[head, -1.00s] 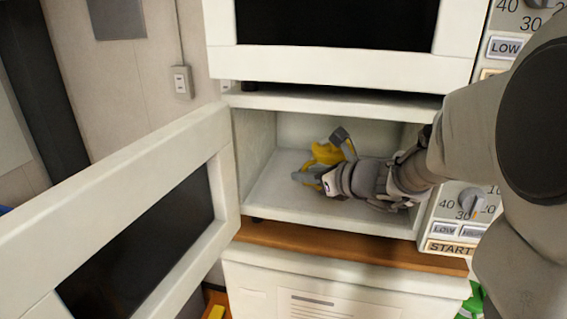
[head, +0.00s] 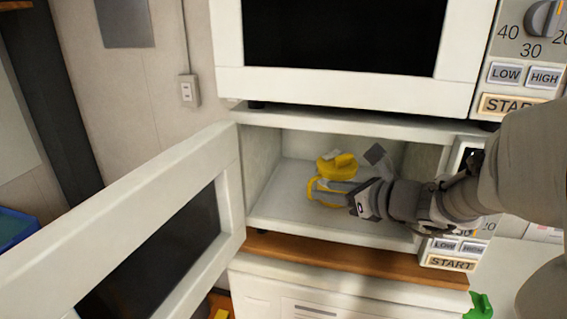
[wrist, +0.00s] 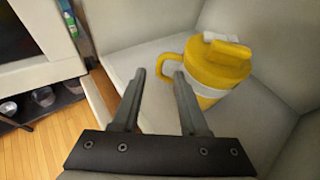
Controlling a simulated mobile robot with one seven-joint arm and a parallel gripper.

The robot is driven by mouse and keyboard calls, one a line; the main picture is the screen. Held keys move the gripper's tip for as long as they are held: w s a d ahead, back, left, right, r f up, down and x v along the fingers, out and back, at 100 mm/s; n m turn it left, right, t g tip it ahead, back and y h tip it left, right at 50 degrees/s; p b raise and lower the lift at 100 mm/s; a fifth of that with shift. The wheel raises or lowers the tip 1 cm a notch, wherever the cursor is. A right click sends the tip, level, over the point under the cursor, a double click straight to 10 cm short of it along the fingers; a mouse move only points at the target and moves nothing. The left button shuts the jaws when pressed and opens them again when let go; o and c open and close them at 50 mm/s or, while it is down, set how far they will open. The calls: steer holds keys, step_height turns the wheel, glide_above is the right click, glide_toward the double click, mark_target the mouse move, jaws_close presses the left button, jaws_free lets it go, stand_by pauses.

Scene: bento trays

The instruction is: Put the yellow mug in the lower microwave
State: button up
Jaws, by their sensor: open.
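The yellow mug (head: 337,165) stands upright on the floor of the lower microwave (head: 272,201), whose door is swung open to the left. In the wrist view the mug (wrist: 215,68) shows a yellow lid with a pale tab, and its handle points toward my fingers. My gripper (head: 345,172) is inside the cavity, just right of and in front of the mug. In the wrist view my gripper (wrist: 158,78) has its fingers apart with nothing between them; the mug is beyond the right finger, with its handle close to that fingertip.
The open door (head: 150,225) stands at the left of the cavity. An upper microwave (head: 345,90) sits directly above. A wooden shelf (head: 330,256) supports the lower microwave, and a control panel (head: 450,255) is at its right.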

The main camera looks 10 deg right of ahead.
steer(key=p+v, duration=0.1)
steer(key=v, duration=0.4)
steer(key=shift+s+p, duration=0.15)
steer(key=shift+p, duration=0.2)
